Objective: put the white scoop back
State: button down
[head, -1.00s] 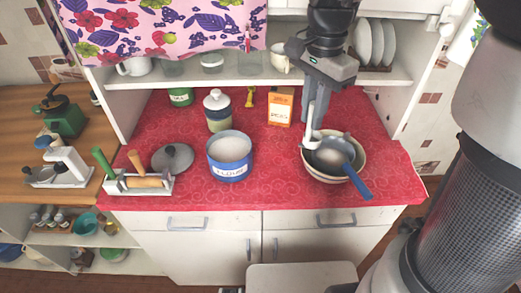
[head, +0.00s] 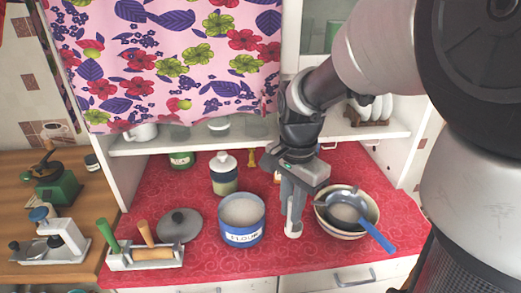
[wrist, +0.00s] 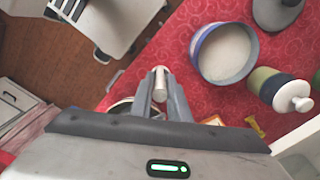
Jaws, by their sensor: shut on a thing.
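My gripper (head: 291,192) is shut on the white scoop (head: 294,222), which hangs below the fingers. It is between the flour tin and the bowls, nearer the tin's right side. In the wrist view, the scoop (wrist: 160,88) shows as a pale end between the fingertips (wrist: 161,98); most of it is hidden. The open blue-and-white flour tin (head: 241,236) stands left of the scoop, with white flour inside. It also shows in the wrist view (wrist: 198,62). I cannot tell whether the scoop touches the red counter.
A cream bowl (head: 372,212) with a blue-handled strainer (head: 378,236) stands right of my gripper. A grey lid (head: 180,226), a rolling-pin holder (head: 145,258) and a lidded jar (head: 223,176) stand left and behind. A shelf (head: 190,141) and flowered curtain (head: 165,60) hang above the back.

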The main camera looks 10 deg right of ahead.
aim_at(289, 233)
jog(key=shift+f, duration=2.6)
jog(key=shift+f+b, duration=0.1)
jog(key=shift+b, duration=0.2)
jog(key=shift+f, duration=0.15)
jog(key=c, duration=1.7)
grip_release()
jog(key=shift+r, duration=0.2)
